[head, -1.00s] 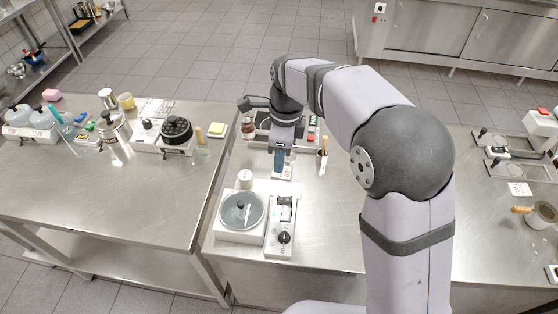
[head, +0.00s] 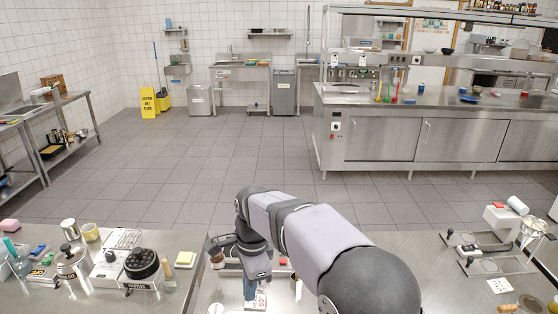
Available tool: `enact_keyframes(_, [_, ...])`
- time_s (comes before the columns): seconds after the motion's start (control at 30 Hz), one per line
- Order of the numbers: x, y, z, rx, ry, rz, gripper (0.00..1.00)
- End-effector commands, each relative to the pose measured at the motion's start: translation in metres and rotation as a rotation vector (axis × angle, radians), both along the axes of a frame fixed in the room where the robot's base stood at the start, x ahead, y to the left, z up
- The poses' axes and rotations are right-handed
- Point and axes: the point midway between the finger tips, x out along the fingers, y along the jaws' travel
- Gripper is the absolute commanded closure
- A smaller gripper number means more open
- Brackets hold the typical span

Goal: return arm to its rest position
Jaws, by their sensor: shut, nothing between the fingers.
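My arm reaches out from the bottom of the head view and bends down over the steel table (head: 205,290). My gripper (head: 250,294) points down at the near edge of the picture, with its fingers shut and empty. A small white and grey object (head: 260,301) lies just beside the fingertips; I cannot tell whether they touch it.
On the left are a round black-topped appliance (head: 142,264), a steel canister (head: 71,260) and a yellow sponge (head: 185,259). On the right stands a metal frame device (head: 488,252). Tiled floor (head: 190,165) lies open beyond the tables.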

Motion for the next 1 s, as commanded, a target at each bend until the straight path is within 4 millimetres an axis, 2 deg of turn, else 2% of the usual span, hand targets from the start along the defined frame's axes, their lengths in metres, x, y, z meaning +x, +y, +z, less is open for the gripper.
enact_keyframes(0.17, [0.011, 0.003, -0.005, -0.006, -0.085, 0.389, 1.0])
enact_keyframes(0.33, [-0.003, -0.008, -0.035, -0.04, -0.098, 0.787, 1.0])
enact_keyframes(0.47, [-0.029, -0.024, -0.066, -0.06, -0.072, 1.095, 1.0])
enact_keyframes(0.53, [-0.05, -0.037, -0.08, -0.064, -0.053, 1.261, 1.0])
enact_keyframes(0.63, [-0.084, -0.066, -0.096, -0.064, -0.023, 1.463, 1.0])
enact_keyframes(0.77, [-0.13, -0.112, -0.107, -0.051, 0.018, 1.555, 1.0])
enact_keyframes(0.9, [-0.18, -0.159, -0.108, -0.037, 0.063, 1.468, 1.0])
enact_keyframes(1.0, [-0.203, -0.184, -0.104, -0.035, 0.065, 1.384, 1.0])
